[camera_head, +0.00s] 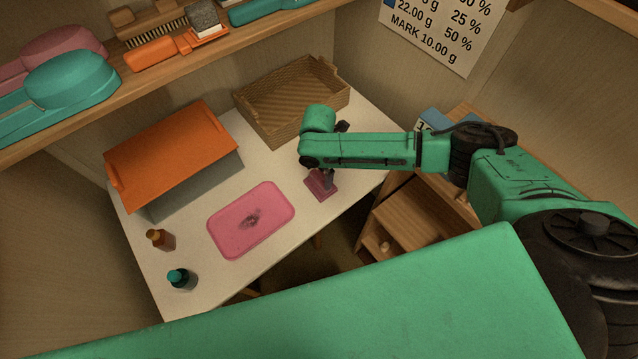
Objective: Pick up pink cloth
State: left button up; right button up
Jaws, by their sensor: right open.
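The pink cloth (316,187) is a small, dark pink folded piece near the right part of the white table. My right gripper (328,182) points down over it, with its dark fingers at the cloth's upper right part. The gripper is open; its fingers partly cover the cloth, and I cannot tell whether they touch it. My left gripper is out of view.
A pink tray (228,229) with a dark stain lies left of the cloth on the table (205,283). An orange-lidded box (172,155), a wicker basket (268,108), an amber bottle (160,240) and a teal-capped bottle (182,279) stand around. A wooden drawer unit (415,222) is at right.

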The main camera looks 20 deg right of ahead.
aim_at(320, 180)
jog(key=shift+s+f+g, duration=0.3)
jog(key=shift+s+f, duration=0.6)
jog(key=r, duration=0.1)
jog(key=w+r, duration=0.1)
jog(key=r+b, duration=0.1)
jog(key=shift+w+a+r, duration=0.1)
jog(key=shift+w+r, duration=0.2)
jog(key=shift+w, duration=0.05)
notch_tip(320, 180, up, 10)
jog(key=f+n+b, duration=0.1)
jog(key=f+n, duration=0.4)
jog(key=n, duration=0.1)
jog(key=f+n+b, duration=0.2)
jog(key=f+n, duration=0.3)
jog(key=n, duration=0.1)
jog(key=s+f+n+b, duration=0.1)
jog(key=f+n, duration=0.4)
jog(key=n, duration=0.1)
jog(key=shift+s+d+f+n+b, duration=0.1)
jog(key=shift+d+f+n+b, duration=0.2)
jog(key=shift+f+b, duration=0.1)
jog(key=c, duration=1.3)
jog(key=shift+o, duration=0.2)
jog(key=shift+r, duration=0.15)
